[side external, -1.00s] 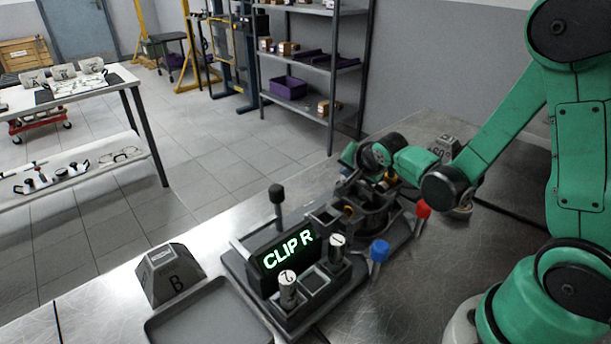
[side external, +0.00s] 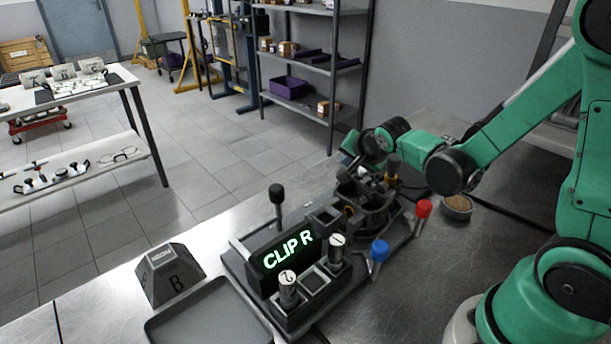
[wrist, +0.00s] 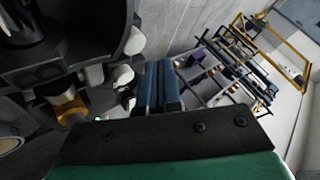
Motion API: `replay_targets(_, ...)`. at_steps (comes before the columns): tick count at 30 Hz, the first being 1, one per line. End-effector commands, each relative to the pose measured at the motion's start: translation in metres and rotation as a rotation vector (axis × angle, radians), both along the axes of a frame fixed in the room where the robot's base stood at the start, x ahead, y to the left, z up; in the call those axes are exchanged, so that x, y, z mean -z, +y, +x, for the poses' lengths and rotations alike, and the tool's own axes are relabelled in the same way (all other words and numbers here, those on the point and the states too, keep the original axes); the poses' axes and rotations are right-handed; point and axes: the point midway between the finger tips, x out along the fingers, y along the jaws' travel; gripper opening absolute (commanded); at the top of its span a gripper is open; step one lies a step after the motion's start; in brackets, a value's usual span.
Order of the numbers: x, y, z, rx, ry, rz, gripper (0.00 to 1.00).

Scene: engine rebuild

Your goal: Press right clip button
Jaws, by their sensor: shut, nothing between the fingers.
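A dark fixture (side external: 232,262) on the metal bench carries a display (side external: 288,253) reading "CLIP R" in green. Behind the display is a round dark holder (side external: 362,208), with a yellow and black post (side external: 392,172) at its right. My gripper (side external: 350,160) is just above the back of this holder; its fingers are small and partly hidden there. In the wrist view, my gripper (wrist: 159,88) shows two blue fingers together with nothing between them. A yellow and white part (wrist: 68,108) lies left of them. I cannot tell which part is the right clip button.
Blue (side external: 379,250), red (side external: 423,208) and black (side external: 277,194) knobs rise around the fixture. Cylinders marked 1 (side external: 336,250) and 2 (side external: 288,290) stand in front. A small bowl (side external: 457,208) is at right.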

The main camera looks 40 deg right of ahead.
Motion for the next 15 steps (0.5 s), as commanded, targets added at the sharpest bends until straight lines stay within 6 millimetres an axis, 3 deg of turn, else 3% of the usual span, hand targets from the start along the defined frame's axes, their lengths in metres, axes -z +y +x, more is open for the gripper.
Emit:
replay_targets(9,-0.032,0.0,0.0,0.0,0.0,0.0,0.0)
replay_targets(15,-0.043,0.0,-0.001,0.0,0.0,0.0,0.0)
